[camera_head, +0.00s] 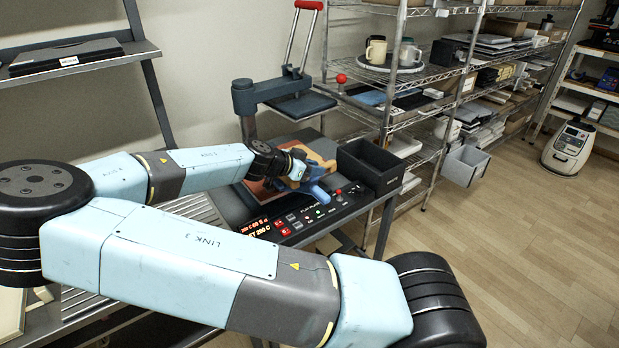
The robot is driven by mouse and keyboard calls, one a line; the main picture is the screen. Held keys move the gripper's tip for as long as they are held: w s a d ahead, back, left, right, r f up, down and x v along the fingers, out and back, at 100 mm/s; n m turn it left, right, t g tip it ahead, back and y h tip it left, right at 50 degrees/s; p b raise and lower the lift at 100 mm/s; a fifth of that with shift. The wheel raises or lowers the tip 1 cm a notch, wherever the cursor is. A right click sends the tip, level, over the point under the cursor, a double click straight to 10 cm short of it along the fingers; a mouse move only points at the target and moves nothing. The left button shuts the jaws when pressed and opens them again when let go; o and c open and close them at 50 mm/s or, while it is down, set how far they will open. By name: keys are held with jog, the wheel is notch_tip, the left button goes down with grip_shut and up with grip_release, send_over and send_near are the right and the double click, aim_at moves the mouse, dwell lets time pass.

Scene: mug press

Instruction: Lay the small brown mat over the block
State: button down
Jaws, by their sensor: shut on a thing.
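My gripper (299,171) is over the bed of the heat press, small in the view and partly hidden by my own wrist. It is shut on a tan-brown piece (322,162), which looks like the small brown mat. A reddish-brown patch (257,189) shows on the press bed left of the gripper; I cannot tell whether it belongs to the same mat. A blue piece (318,193) sticks out at the front right of the gripper. I cannot make out the block; it may be hidden under the mat or gripper.
The press's upper plate (303,106) is raised behind the gripper, with its red-topped lever (309,5) up. A black bin (369,166) stands right of the bed, and a control panel (300,215) is in front. Wire shelves (430,75) with mugs stand behind right.

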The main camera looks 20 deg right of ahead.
notch_tip(320, 180, down, 3)
jog(key=shift+w+f, duration=0.1)
jog(key=c, duration=0.9)
grip_release()
jog(key=shift+a, duration=0.1)
jog(key=v, duration=1.2)
